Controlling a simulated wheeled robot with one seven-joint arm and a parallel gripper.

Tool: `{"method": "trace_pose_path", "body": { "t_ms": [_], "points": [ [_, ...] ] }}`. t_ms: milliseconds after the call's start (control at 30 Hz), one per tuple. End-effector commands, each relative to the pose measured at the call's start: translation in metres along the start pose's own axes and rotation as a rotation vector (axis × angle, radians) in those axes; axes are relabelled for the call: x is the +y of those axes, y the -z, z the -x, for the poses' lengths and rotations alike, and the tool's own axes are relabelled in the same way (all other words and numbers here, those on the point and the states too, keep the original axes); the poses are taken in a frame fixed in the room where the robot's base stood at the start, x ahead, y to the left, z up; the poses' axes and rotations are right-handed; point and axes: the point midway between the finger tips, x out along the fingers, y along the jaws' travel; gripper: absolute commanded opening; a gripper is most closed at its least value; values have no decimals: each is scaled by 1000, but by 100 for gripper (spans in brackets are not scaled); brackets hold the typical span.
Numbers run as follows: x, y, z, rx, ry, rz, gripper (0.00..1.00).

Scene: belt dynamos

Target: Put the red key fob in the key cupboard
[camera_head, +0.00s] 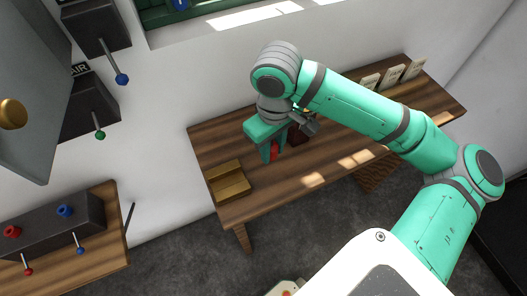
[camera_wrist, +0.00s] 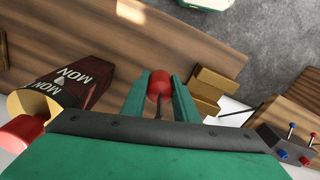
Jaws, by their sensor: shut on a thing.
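My gripper (camera_head: 272,154) is shut on the red key fob (camera_wrist: 159,84), a round red ball with a thin dark stem. In the wrist view the ball sits between the two green fingertips (camera_wrist: 161,90). In the head view only a bit of red (camera_head: 274,153) shows beside the finger. The gripper is over the wooden bench, right of a tan stepped block (camera_head: 229,181). I cannot tell for sure which thing is the key cupboard. A green-lined recess (camera_head: 210,8) is cut off at the top edge, with a blue item in it.
A maroon box marked MON (camera_wrist: 72,82) lies close on the left in the wrist view. Several cream cards (camera_head: 392,76) stand at the bench's back. Dark lever boxes (camera_head: 90,105) and a grey panel with a brass knob (camera_head: 12,113) are at left. The bench front (camera_head: 300,187) is clear.

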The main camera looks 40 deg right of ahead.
Motion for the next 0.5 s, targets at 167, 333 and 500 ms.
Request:
{"method": "trace_pose_path", "body": {
  "t_ms": [167,333,500],
  "points": [
    [2,22,-27,-2,0,0,0],
    [3,32,-38,-1,0,1,0],
    [4,41,-53,-2,0,0,0]
  ]
}}
